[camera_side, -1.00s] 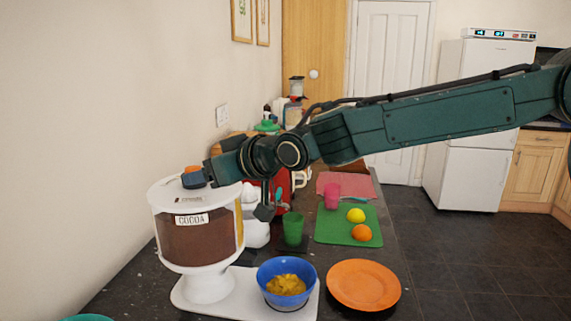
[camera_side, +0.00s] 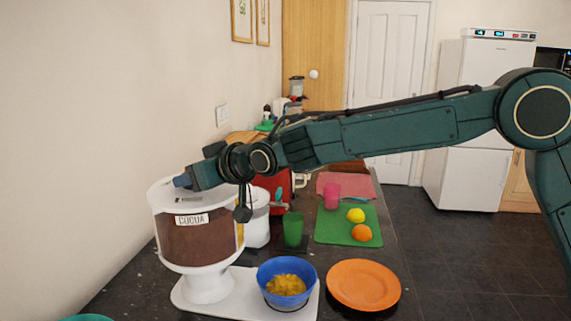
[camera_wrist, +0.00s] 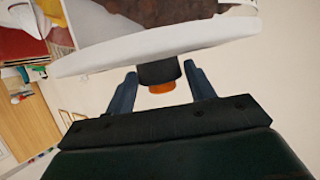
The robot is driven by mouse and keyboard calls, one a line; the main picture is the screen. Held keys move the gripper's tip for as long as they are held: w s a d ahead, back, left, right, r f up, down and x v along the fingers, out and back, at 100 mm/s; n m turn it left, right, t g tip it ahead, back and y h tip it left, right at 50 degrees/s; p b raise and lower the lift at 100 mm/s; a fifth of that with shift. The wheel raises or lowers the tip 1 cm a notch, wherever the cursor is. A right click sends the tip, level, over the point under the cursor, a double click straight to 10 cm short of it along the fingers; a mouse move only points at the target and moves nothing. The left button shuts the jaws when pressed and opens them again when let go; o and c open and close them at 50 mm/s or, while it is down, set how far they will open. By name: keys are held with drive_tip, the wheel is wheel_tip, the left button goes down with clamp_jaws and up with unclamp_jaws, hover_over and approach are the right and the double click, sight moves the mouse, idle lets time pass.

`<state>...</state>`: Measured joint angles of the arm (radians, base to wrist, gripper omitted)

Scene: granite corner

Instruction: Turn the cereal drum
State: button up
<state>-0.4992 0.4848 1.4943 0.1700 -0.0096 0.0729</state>
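The cereal drum (camera_side: 195,242) is a round dispenser with a white lid (camera_side: 165,198), brown contents, a COCOA label and a yellow section on its right side. It stands on a white foot. My gripper (camera_side: 180,182) is at the top of the lid. In the wrist view my gripper (camera_wrist: 160,72) has its two fingers on either side of a dark knob (camera_wrist: 158,72) with an orange end. Narrow gaps seem to show between fingers and knob, so it looks open. In the side view the fingers hide the knob.
A blue bowl (camera_side: 264,274) of yellow cereal stands on the white base (camera_side: 235,296), right of the drum. An orange plate (camera_side: 363,285), a green cup (camera_side: 293,229) and a green board (camera_side: 335,224) with fruit and a pink cup are farther right. A wall is close on the left.

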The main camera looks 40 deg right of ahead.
drive_tip(key=c, duration=1)
drive_tip(key=shift+d+n+g+y, duration=0.1)
drive_tip(key=shift+n+g+y, duration=0.2)
drive_tip(key=shift+n+y, duration=0.3)
drive_tip(key=shift+w+d+n+g+y, duration=0.15)
drive_tip(key=shift+n+g+y, duration=0.15)
drive_tip(key=shift+n+y, duration=0.45)
drive_tip(key=n+g+y, duration=0.2)
drive_tip(key=n, duration=0.1)
drive_tip(key=shift+w+d+y, duration=0.1)
drive_tip(key=shift+y, duration=0.25)
drive_tip(key=shift+w+d+n+g+y, duration=0.1)
drive_tip(key=shift+n+g+y, duration=0.9)
drive_tip(key=shift+n+g, duration=0.4)
drive_tip(key=shift+n+g+y, duration=0.6)
drive_tip(key=shift+n+g, duration=0.75)
drive_tip(key=shift+g, duration=0.25)
drive_tip(key=o, duration=1.4)
drive_tip(key=shift+w, duration=0.1)
